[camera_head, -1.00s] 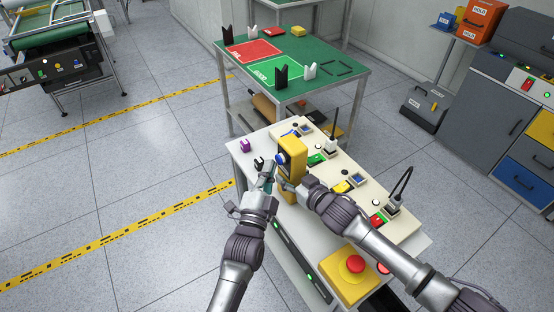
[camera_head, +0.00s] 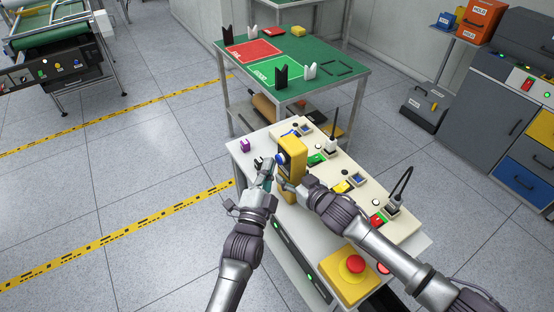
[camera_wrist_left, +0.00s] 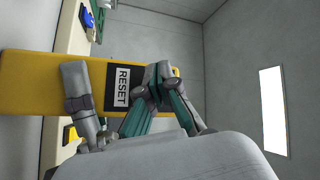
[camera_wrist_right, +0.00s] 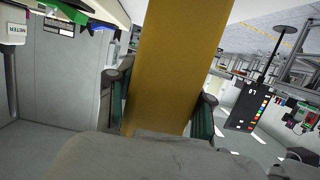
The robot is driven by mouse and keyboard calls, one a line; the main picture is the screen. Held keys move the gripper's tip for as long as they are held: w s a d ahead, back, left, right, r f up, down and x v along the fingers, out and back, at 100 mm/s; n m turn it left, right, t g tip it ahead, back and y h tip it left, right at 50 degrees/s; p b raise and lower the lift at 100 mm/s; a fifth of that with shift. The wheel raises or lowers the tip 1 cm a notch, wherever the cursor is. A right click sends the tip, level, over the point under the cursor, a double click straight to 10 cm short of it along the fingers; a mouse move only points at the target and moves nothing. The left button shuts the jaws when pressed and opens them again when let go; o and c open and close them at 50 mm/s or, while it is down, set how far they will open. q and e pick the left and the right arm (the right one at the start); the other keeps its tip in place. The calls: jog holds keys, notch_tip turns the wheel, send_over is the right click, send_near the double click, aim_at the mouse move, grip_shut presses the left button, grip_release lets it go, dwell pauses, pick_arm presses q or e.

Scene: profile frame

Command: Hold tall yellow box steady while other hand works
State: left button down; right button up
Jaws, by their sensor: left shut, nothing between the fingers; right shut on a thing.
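The tall yellow box (camera_head: 292,152) stands upright on the near white table, with a blue button on its left-facing side. My right gripper (camera_wrist_right: 160,105) is shut on the box, one finger on each side of it. My left gripper (camera_head: 270,172) is shut and empty, close to the box's button side. In the left wrist view the box (camera_wrist_left: 30,85) lies sideways across the picture with a RESET label (camera_wrist_left: 122,86). The left fingertips (camera_wrist_left: 157,75) meet in front of the dark panel beside the label and hide the button; I cannot tell whether they touch.
A cream panel (camera_head: 385,212) with switches, buttons and cables runs along the table's right side. A yellow box with a red button (camera_head: 352,272) sits at the near end. A purple piece (camera_head: 245,145) lies at the left edge. A green-topped table (camera_head: 345,62) stands behind.

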pick_arm(q)
jog(key=shift+s+d+r+n, duration=0.1)
jog(key=shift+s+r+n, duration=0.1)
jog(key=shift+r, duration=0.35)
jog(key=shift+s+d+r+n, duration=0.1)
jog(key=shift+s+r, duration=0.1)
jog(key=shift+r, duration=0.3)
jog(key=shift+s+a, duration=0.7)
jog(key=shift+a, duration=0.35)
jog(key=shift+s+a, duration=0.7)
jog(key=shift+a, duration=0.35)
